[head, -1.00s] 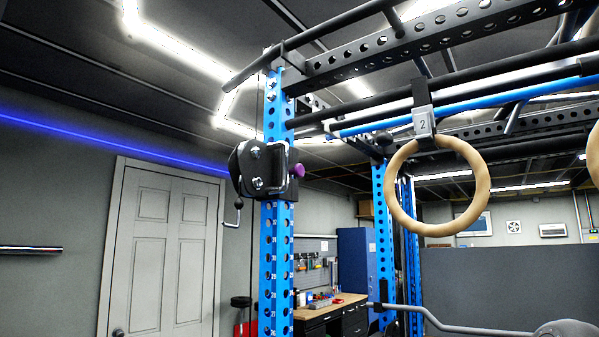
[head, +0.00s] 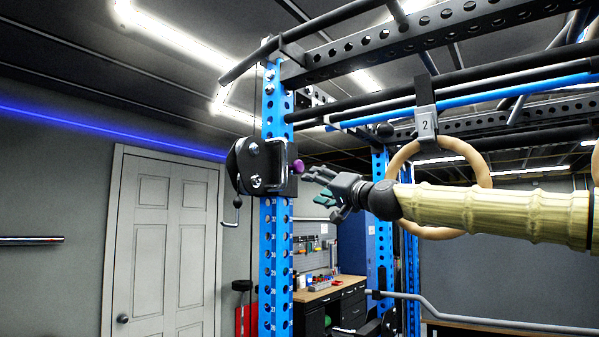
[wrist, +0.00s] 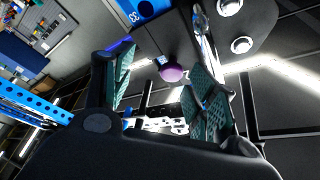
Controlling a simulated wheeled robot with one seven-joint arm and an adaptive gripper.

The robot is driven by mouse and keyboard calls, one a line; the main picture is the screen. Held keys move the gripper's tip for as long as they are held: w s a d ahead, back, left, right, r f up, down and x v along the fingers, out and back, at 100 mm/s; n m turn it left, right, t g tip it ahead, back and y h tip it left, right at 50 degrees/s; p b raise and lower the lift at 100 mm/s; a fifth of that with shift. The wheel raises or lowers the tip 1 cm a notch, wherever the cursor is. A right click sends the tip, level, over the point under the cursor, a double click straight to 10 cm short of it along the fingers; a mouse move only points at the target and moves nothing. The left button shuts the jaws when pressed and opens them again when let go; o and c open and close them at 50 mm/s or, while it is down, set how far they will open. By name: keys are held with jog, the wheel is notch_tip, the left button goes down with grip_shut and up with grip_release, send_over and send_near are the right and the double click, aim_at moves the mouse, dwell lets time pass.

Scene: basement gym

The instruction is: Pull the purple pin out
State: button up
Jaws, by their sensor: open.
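The purple pin (head: 298,166) is a small round knob on the right side of the black bracket (head: 247,168), which is mounted on the blue rack upright (head: 275,225). My gripper (head: 318,184) is open and empty, just right of the pin in the head view, with a small gap between them. In the wrist view the pin (wrist: 172,73) shows beyond and between the two teal-padded fingers (wrist: 160,85). The pin's shaft is hidden inside the bracket.
A wooden gymnastic ring (head: 480,165) hangs behind my forearm. Black and blue bars (head: 480,95) run overhead. A grey door (head: 165,240) stands at left, and a workbench (head: 335,288) is in the background. A bent metal bar (head: 480,318) crosses below my arm.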

aim_at(301, 167)
jog(key=shift+t, duration=0.3)
jog(key=w+a+r+p, duration=0.1)
jog(key=w+r, duration=0.1)
jog(key=w+a+r+p, duration=0.1)
jog(key=w+r+p, duration=0.1)
jog(key=w+a+r+p, duration=0.2)
jog(key=shift+r, duration=0.2)
jog(key=shift+p+x, duration=0.3)
jog(key=shift+x, duration=0.6)
jog(key=shift+f, duration=0.15)
jog(key=shift+c, duration=0.5)
